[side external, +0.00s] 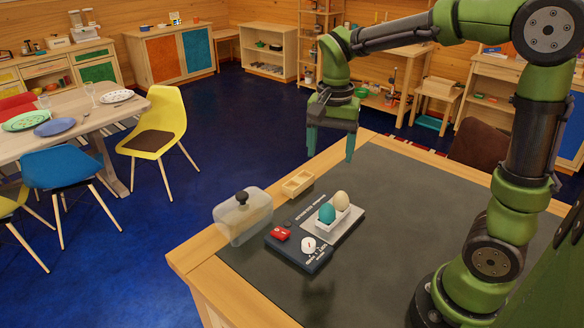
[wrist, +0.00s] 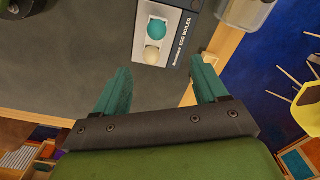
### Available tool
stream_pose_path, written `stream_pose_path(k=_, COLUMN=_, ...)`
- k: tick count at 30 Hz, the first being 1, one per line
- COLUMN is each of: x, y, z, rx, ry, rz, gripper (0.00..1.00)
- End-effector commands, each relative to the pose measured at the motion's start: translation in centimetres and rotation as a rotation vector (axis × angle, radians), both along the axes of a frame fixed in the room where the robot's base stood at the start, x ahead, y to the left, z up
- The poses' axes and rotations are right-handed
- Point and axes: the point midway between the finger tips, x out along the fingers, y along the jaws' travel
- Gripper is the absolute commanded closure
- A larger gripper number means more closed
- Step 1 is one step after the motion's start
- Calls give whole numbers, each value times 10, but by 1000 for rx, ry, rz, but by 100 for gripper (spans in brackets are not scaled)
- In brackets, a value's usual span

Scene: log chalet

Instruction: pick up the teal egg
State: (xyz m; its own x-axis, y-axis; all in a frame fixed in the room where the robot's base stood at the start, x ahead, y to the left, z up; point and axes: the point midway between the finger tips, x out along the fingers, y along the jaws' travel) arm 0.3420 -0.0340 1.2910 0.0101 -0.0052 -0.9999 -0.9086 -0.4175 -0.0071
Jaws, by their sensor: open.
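The teal egg (side external: 327,213) sits in a small white holder (side external: 343,222) on the egg boiler (side external: 301,247), beside a cream egg (side external: 341,200). In the wrist view the teal egg (wrist: 157,28) and the cream egg (wrist: 152,56) show at the top, beyond the fingertips. My gripper (side external: 331,152) is open and empty, its teal fingers pointing down. It hangs above the far edge of the table, higher than the eggs and apart from them. In the wrist view its fingers (wrist: 160,80) stand wide apart.
A clear lid with a dark knob (side external: 243,215) stands left of the boiler. A small wooden box (side external: 297,183) lies behind it. A red piece (side external: 280,234) and a white dial (side external: 308,245) are on the boiler. The dark tabletop (side external: 420,200) is clear to the right.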

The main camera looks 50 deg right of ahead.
Motion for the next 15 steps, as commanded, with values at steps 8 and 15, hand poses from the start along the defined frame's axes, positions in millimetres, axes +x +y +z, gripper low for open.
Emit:
stream_pose_path(k=8, x=-5, y=1, z=-40, rx=5, ry=19, rz=-39, gripper=28)
stream_pose_path(k=15, x=-5, y=1, z=-91, rx=5, ry=18, rz=-38, gripper=28)
